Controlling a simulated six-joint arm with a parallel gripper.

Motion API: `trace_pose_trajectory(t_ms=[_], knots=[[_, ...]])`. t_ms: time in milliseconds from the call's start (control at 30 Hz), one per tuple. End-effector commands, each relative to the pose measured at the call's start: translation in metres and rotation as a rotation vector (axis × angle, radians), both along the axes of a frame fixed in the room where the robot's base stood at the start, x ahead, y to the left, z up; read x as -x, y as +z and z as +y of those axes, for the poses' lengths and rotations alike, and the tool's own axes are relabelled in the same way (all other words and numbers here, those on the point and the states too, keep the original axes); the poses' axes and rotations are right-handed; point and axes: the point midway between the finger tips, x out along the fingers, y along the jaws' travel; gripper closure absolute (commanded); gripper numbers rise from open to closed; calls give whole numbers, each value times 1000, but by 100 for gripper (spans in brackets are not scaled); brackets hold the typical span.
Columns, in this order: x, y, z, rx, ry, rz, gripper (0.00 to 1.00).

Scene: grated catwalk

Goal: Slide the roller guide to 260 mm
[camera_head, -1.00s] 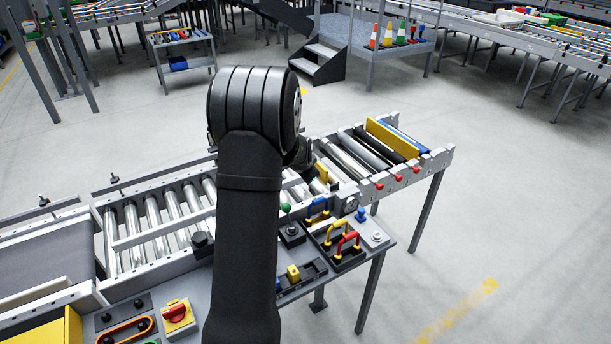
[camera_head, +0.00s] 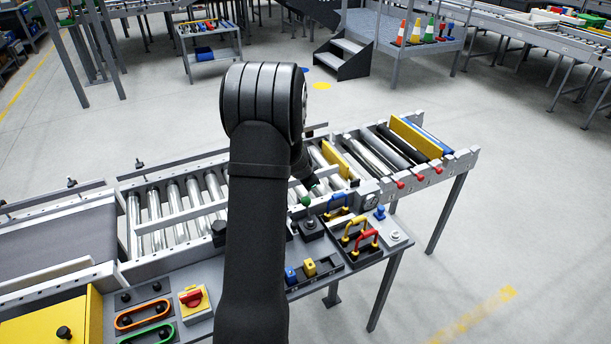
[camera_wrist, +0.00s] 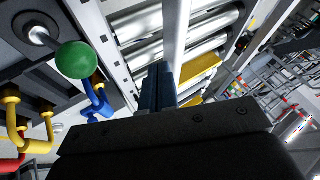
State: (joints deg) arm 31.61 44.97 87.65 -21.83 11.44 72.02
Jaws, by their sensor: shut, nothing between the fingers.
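A pale grey bar lying over the rollers (camera_head: 178,220), left of my arm in the head view, looks like the roller guide. Its right part is hidden behind my arm. In the wrist view a grey bar (camera_wrist: 176,35) crosses the rollers just beyond my fingertips; I cannot tell if it is the same bar or if they touch it. My gripper (camera_wrist: 159,72) is shut and empty, its dark blue fingers together over the conveyor. In the head view my gripper is mostly hidden behind my arm. No millimetre scale is readable.
A green ball knob (camera_wrist: 76,60) stands left of my fingers, near a blue handle (camera_wrist: 95,100). A yellow plate (camera_head: 340,160) stands across the rollers to the right. Yellow and red handles (camera_head: 362,240) rise from the front panel. Red knobs (camera_head: 419,178) line the conveyor's right front edge.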

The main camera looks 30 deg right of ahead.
Motion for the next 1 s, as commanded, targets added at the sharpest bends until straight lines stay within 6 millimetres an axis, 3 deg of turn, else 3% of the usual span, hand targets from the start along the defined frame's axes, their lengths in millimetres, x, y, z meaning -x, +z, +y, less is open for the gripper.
trace_pose_trajectory(t_ms=[100, 333, 767, 1000], knots=[[-8, -15, -7, -1, -1, 1, 100], [-18, -30, -14, 0, 0, 0, 100], [-20, -33, -16, 0, 0, -1, 100], [-30, -33, -16, 0, 0, 0, 100]])
